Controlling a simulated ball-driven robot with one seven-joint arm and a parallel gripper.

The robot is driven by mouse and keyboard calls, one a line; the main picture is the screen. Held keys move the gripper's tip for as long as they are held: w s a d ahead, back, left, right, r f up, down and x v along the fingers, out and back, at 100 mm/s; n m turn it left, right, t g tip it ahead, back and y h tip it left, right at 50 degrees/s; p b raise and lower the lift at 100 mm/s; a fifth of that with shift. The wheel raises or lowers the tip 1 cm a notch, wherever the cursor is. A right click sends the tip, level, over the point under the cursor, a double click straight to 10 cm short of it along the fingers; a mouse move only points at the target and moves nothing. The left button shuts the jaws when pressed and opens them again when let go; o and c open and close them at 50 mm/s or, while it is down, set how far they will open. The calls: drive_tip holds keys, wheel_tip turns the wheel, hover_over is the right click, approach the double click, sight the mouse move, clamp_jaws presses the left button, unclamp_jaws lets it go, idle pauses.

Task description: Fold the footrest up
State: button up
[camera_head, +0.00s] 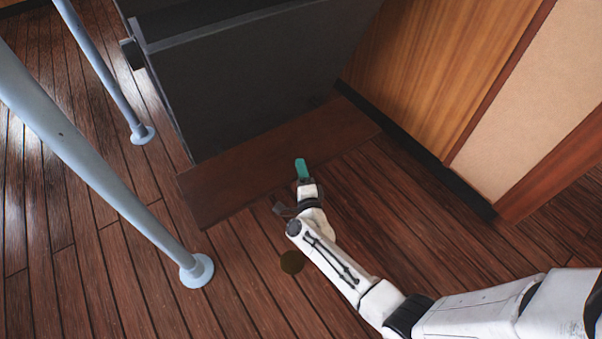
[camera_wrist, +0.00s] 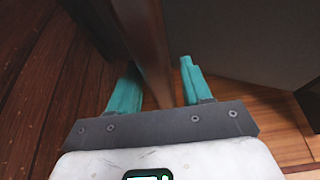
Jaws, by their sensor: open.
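The footrest (camera_head: 235,182) is a dark reddish-brown wooden board along the foot of a dark grey console, folded down low over the floor. My gripper (camera_head: 301,170) is at its front edge, right of the middle. In the wrist view the teal fingers of my gripper (camera_wrist: 158,72) are apart. The footrest's edge (camera_wrist: 145,40) runs between them, one finger on each side. The fingers do not look closed on it; I cannot tell whether either one touches. The underside and hinge of the footrest are hidden.
The dark console (camera_head: 250,85) rises behind the footrest. Pale blue rail posts (camera_head: 110,185) stand on the left. A wood-panelled wall (camera_head: 440,70) closes the right side. The plank floor (camera_head: 250,290) in front is clear apart from a small dark round patch (camera_head: 291,262).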

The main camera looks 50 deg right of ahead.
clamp_jaws()
idle(0.3)
drive_tip(key=shift+r, duration=0.1)
